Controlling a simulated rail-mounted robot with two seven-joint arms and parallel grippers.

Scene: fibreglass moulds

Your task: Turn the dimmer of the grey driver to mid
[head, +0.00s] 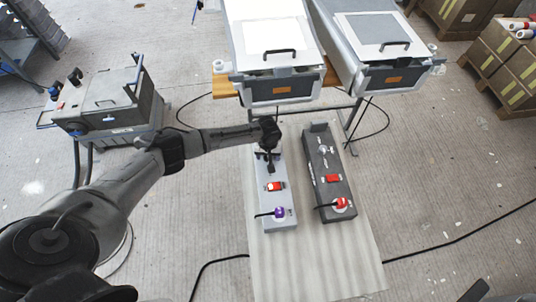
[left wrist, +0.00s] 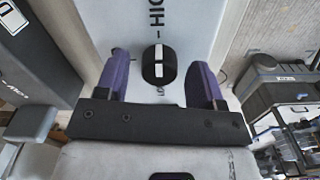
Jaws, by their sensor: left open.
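The light grey driver (head: 261,203) is a long box standing on a pale board, with a red switch (head: 276,186) and a purple plug (head: 279,212). My left gripper (head: 268,166) is over its far half, where the dimmer is hidden in the head view. In the left wrist view the dimmer (left wrist: 159,65) is a round black knob with a white line, lying roughly upright in the picture. Lettering reading partly "HIG" and a short mark are above it. My left gripper (left wrist: 165,83) is open, its purple fingers on either side of the knob with gaps. My right gripper is not in view.
A dark grey driver (head: 318,186) with a red plug (head: 341,204) stands close on the right. Two light-topped units (head: 270,40) (head: 370,45) are behind. A grey machine (head: 115,105) is at left. Black cables cross the floor. The near board (head: 315,265) is clear.

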